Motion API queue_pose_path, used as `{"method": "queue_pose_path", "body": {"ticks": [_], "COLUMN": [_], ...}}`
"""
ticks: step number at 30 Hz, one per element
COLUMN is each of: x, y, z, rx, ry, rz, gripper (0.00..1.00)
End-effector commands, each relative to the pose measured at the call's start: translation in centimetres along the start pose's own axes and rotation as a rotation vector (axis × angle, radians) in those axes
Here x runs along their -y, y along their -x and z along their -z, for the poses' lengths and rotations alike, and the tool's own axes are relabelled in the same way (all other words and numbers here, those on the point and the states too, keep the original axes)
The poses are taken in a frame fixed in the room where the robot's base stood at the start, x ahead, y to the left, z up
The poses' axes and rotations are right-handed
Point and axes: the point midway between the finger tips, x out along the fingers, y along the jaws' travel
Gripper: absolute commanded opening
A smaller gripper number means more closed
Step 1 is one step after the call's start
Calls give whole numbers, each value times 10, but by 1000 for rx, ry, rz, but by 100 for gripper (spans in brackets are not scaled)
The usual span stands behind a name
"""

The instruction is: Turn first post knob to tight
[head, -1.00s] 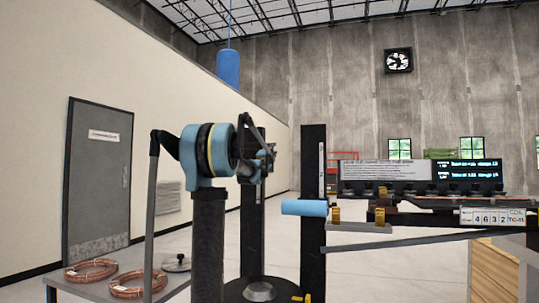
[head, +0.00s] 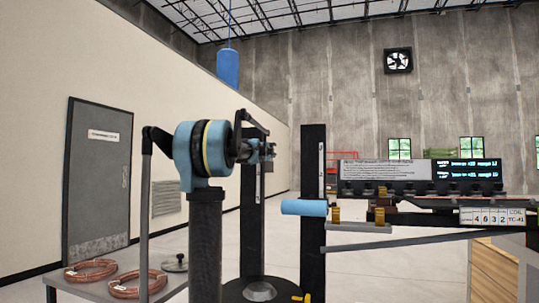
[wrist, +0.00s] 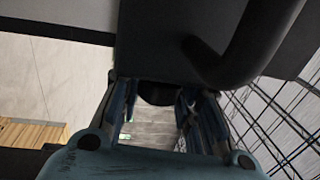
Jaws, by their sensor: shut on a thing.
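My gripper (wrist: 155,118) points away from the wrist camera, its two blue-grey fingers on either side of a dark rounded part (wrist: 158,93). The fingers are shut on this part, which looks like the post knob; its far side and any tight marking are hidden. In the head view my gripper (head: 264,152) is small and seen from the side at the end of my blue arm, in front of a tall black post (head: 252,215). The knob cannot be made out there.
Another black post (head: 313,250) stands to the right, with a light blue cylinder (head: 304,207) beside it. Further right is a bench rig with a sign, a lit display (head: 475,170) and a number counter (head: 484,217). Copper coils (head: 138,284) lie on a grey table at lower left.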

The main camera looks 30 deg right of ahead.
Motion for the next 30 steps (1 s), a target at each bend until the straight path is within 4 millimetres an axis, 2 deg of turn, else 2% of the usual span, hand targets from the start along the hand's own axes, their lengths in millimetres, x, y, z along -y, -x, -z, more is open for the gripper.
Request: {"method": "queue_pose_path", "body": {"ticks": [23, 24, 25, 26, 30], "x": [0, 0, 0, 0, 0], "y": [0, 0, 0, 0, 0], "z": [-1, -1, -1, -1, -1], "rx": [2, 2, 2, 2, 1], "ry": [1, 1, 0, 0, 0], "rz": [-34, -34, -34, -34, -34], "gripper": [7, 40, 47, 52, 52]}}
